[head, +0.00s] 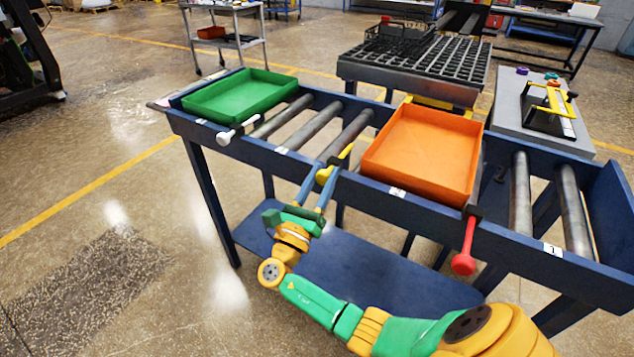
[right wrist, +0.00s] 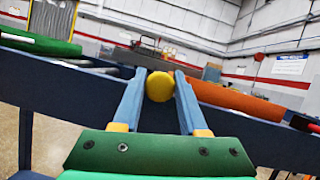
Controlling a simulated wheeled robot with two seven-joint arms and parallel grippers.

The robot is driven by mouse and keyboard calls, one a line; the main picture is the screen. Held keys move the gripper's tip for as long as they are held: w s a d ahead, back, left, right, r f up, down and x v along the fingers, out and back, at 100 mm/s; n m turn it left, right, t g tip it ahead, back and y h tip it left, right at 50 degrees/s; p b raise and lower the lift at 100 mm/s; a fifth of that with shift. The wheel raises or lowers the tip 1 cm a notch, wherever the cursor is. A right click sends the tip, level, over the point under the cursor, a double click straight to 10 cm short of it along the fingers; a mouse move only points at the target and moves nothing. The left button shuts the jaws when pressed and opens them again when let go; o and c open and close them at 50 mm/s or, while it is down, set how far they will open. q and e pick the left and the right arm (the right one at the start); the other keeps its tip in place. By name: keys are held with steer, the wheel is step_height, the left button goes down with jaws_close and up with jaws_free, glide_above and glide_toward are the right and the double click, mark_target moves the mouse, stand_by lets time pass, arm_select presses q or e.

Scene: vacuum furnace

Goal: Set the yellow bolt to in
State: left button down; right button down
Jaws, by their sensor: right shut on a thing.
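The yellow bolt (head: 346,152) sits at the front rail of the blue roller table, between the green and orange trays. My right gripper (head: 327,174) reaches it from the front, and its blue fingers are shut on the bolt's knob. In the right wrist view the round yellow knob of the bolt (right wrist: 160,86) lies between the two fingertips (right wrist: 160,84). The bolt's shaft is mostly hidden behind the knob and fingers. My left gripper is not in view.
The roller table (head: 205,130) also carries a white-knobbed bolt (head: 225,137) at left and a red-knobbed bolt (head: 465,262) at right. A green tray (head: 240,115) and an orange tray (head: 368,168) rest on the rollers. A lower shelf (head: 350,262) lies below my right gripper.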

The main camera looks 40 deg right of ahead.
steer(key=c, duration=0.8)
jaws_free()
steer(key=shift+d+r, duration=0.1)
steer(key=shift+r, duration=0.05)
steer(key=o, duration=0.4)
steer(key=shift+w+d, duration=0.1)
steer(key=shift+c, duration=0.2)
steer(key=shift+d+f, duration=0.15)
steer(key=shift+f, duration=0.05)
steer(key=b+v, duration=0.1)
steer(key=v, duration=0.6)
steer(key=shift+b, duration=0.4)
